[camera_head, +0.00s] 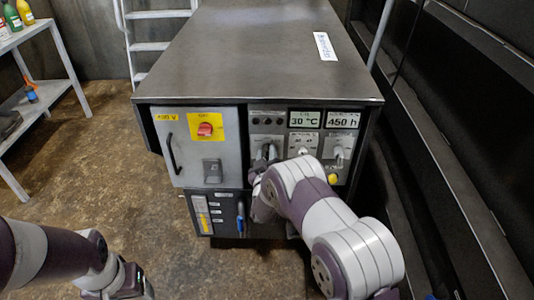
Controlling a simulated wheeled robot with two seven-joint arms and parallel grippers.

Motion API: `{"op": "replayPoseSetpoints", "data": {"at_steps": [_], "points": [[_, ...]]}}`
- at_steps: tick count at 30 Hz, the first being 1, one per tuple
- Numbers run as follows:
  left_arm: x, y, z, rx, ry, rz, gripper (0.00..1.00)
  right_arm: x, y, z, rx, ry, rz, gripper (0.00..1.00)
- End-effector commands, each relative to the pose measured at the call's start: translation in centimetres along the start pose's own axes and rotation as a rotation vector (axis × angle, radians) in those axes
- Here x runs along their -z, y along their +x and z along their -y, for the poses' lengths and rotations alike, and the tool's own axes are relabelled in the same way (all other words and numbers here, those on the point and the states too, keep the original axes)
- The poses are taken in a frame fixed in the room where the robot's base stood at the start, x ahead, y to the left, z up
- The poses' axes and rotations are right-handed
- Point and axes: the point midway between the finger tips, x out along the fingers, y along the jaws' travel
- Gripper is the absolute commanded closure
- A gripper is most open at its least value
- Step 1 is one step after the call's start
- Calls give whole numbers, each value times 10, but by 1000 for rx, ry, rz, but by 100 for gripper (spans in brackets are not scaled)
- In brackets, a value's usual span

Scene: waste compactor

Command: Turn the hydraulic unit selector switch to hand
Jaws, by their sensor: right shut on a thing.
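The grey compactor unit carries a control panel with several knobs on its front. At the panel's left side is a selector switch (268,150), partly covered by my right gripper (264,166). My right gripper is shut on this switch, with my arm coming in from the lower right. The switch's labels are too small to read and its exact angle is hard to tell. My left gripper (132,284) hangs low over the floor at the lower left, away from the panel; its fingers are not clear.
A second knob (303,150) and a third knob (340,154) sit to the right, under displays reading 30 °C and 450 h. A red switch on a yellow plate (206,128) is on the left door. A shelf (62,62) stands at left. The floor between is clear.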

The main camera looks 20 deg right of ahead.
Motion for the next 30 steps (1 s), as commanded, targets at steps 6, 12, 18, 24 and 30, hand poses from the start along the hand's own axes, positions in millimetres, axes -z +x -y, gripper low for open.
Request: {"op": "replayPoseSetpoints", "data": {"at_steps": [6, 12, 18, 24, 30], "points": [[1, -6, 0, 0, 0, 0, 32, 0, 0, 0, 2, -138, 2, 97], [1, -8, 0, 0, 0, 0, 32, -1, 0, 0, 3, -221, 2, 97], [1, -9, 0, 0, 0, 0, 32, -1, -1, 0, 3, -260, 3, 97], [1, -9, 0, 0, 0, 0, 32, -1, -1, 1, 3, -269, 3, 97], [1, -9, 0, 0, 0, 0, 32, -1, -1, 1, 3, -269, 3, 97]]}}
